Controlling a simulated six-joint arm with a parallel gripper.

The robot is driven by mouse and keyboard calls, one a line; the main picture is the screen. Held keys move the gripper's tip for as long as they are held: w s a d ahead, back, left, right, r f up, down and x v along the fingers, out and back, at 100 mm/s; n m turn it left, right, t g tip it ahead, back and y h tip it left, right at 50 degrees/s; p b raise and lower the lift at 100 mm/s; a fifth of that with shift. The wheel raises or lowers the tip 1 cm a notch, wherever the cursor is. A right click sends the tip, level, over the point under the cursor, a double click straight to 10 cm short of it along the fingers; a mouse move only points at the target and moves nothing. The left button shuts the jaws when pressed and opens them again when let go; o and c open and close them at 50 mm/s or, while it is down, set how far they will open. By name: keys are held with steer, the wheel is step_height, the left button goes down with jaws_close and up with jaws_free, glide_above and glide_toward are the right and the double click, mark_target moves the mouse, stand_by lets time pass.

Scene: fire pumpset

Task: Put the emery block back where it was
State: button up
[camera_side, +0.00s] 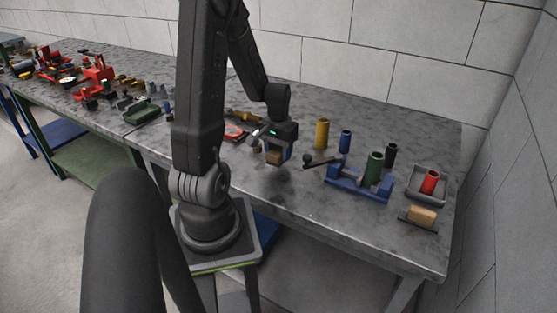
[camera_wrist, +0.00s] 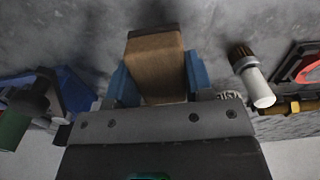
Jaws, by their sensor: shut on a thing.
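My gripper (camera_side: 275,149) is shut on a brown block, which looks like the emery block (camera_side: 273,158), and holds it over the workbench left of the blue vise. In the wrist view the emery block (camera_wrist: 155,62) sits between the two blue fingers of my gripper (camera_wrist: 159,75), its far end sticking out past them. A dark shadow lies on the bench beyond it; the block appears to be above the surface. A second, tan block (camera_side: 422,214) lies on a dark plate at the bench's front right. I cannot tell which spot the held block came from.
The blue vise (camera_side: 346,182) holds a green cylinder (camera_side: 374,168). Yellow (camera_side: 322,134), blue (camera_side: 345,141) and black (camera_side: 390,154) cylinders stand behind it. A grey tray (camera_side: 413,186) holds a red cylinder (camera_side: 430,182). A white-handled brush (camera_wrist: 252,78) is right of my gripper.

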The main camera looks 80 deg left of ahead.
mark_target(279, 149)
steer(key=shift+f, duration=1.45)
steer(key=shift+f, duration=0.15)
steer(key=o, duration=0.8)
steer(key=shift+o, duration=0.2)
step_height(279, 149, up, 12)
steer(key=w+d+r+m+t+y, duration=0.15)
steer(key=d+r, duration=0.25)
steer(key=d, duration=0.4)
steer(key=w+d+r+m+t, duration=0.1)
steer(key=w+d+r+m, duration=0.2)
steer(key=d, duration=0.4)
steer(key=s+d+r+m+t, duration=0.1)
steer(key=s+d+r+m, duration=0.1)
steer(key=d, duration=0.4)
steer(key=s+d+r+m+t+h, duration=0.1)
steer(key=s+d+r+m+t, duration=0.1)
steer(key=d, duration=0.4)
steer(key=shift+s+d, duration=0.15)
steer(key=shift+s, duration=0.3)
